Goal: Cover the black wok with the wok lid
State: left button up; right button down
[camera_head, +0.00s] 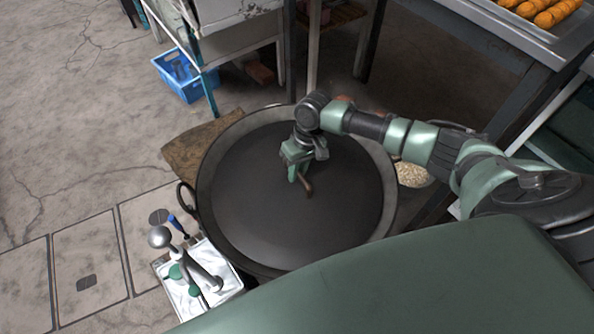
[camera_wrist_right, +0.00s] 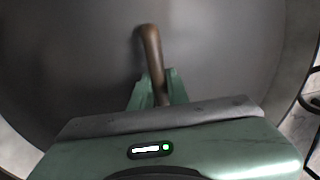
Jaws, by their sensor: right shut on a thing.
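The black wok (camera_head: 204,195) is a wide round pan at the middle of the head view, with a loop handle on its left side. A dark round disc, which looks like the wok lid (camera_head: 285,230), lies within the wok's rim. A curved brown handle (camera_wrist_right: 151,45) stands on the lid in the right wrist view. My right gripper (camera_head: 301,172) is above the middle of the lid and shut on this handle. I cannot tell whether the lid rests on the wok or is held slightly above it. My left gripper is not in view.
A white tray (camera_head: 228,276) with several utensils stands at the lower left of the wok. A blue crate (camera_head: 200,88) sits on the floor behind. A bowl of pale grains (camera_head: 412,175) is right of the wok. A metal table (camera_head: 470,50) stands at the upper right.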

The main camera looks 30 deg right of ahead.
jog(key=shift+f, duration=0.1)
jog(key=c, duration=1.3)
grip_release()
jog(key=shift+s+f, duration=0.1)
notch_tip(320, 180, up, 8)
jog(key=d, duration=0.1)
jog(key=shift+d, duration=0.25)
jog(key=shift+f, duration=0.15)
